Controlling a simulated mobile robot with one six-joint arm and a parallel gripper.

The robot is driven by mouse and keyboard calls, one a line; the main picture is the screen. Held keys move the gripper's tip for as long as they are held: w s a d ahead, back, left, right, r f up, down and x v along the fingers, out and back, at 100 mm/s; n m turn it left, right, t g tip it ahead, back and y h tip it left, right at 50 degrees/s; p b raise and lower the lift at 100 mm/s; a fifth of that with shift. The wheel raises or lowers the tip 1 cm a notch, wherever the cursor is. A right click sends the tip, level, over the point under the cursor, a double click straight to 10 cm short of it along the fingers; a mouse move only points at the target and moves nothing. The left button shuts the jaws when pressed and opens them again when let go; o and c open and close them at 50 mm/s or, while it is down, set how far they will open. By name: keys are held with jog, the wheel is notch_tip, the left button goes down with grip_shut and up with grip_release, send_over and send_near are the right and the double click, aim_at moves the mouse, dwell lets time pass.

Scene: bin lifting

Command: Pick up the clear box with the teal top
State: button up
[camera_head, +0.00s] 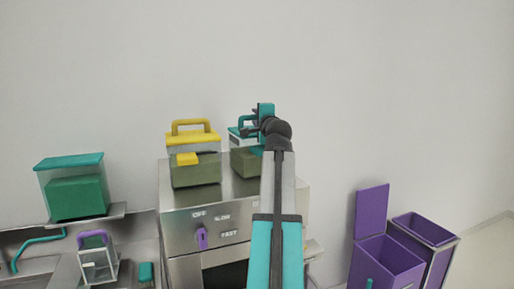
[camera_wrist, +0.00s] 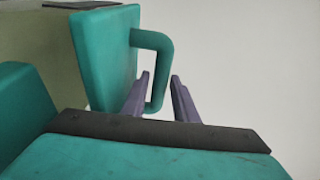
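A clear box with a teal top and teal handle (camera_head: 243,162) stands on the metal machine, partly hidden behind my arm, with olive contents low inside. In the wrist view its teal lid and handle (camera_wrist: 165,50) fill the upper left and middle. My gripper (camera_wrist: 161,76) is open, its two fingers apart with the handle's bar between them. I see a gap at the right finger; whether the left finger touches the handle I cannot tell. In the head view my gripper (camera_head: 254,122) is at the lid's height, beside the handle. Another clear teal-topped box (camera_head: 75,163) with green contents sits on the left shelf.
A yellow-topped clear box (camera_head: 193,142) stands close left of the handled teal one on the machine (camera_head: 190,222). A small purple-handled clear box (camera_head: 97,262) is at lower left. Open purple bins (camera_head: 388,265) stand at lower right. The wall above is bare.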

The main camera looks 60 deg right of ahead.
jog(key=shift+w+d, duration=0.1)
jog(key=shift+d, duration=0.05)
dwell(0.4)
grip_shut()
dwell(1.2)
jog(key=shift+r, duration=0.1)
